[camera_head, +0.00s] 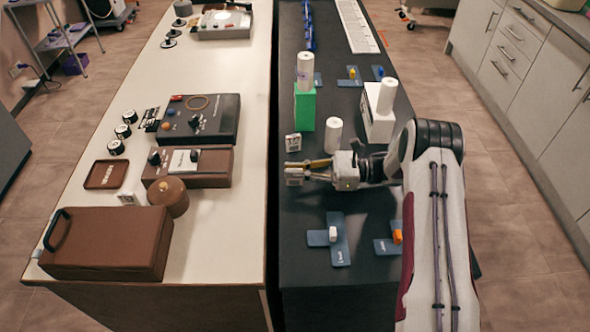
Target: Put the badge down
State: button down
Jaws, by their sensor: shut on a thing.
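My gripper (308,171) reaches leftward over the dark bench (300,255) and is shut on a small white badge (294,176). The badge is at the fingertips, near the bench's left edge. I cannot tell whether it touches the bench top. A similar small white card (293,142) with dark print stands just beyond the gripper.
White cylinders stand on a green block (305,105), on a white block (377,122) and on the bench (333,135). Blue cross-shaped mats (339,249) lie in front. The pale left bench (213,245) holds a brown case (107,243) and devices.

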jog(key=shift+f, duration=0.3)
jog(key=c, duration=2.2)
grip_release()
jog(key=shift+o, duration=0.2)
jog(key=shift+r, duration=0.1)
jog(key=shift+s+d+r, duration=0.1)
jog(key=shift+d+r, duration=0.1)
jog(key=shift+d, duration=1.75)
jog(key=shift+s+d+r, duration=0.1)
jog(key=shift+d+r, duration=0.05)
jog(key=shift+d, duration=1.8)
jog(key=shift+w+r, duration=0.1)
jog(key=shift+w, duration=0.05)
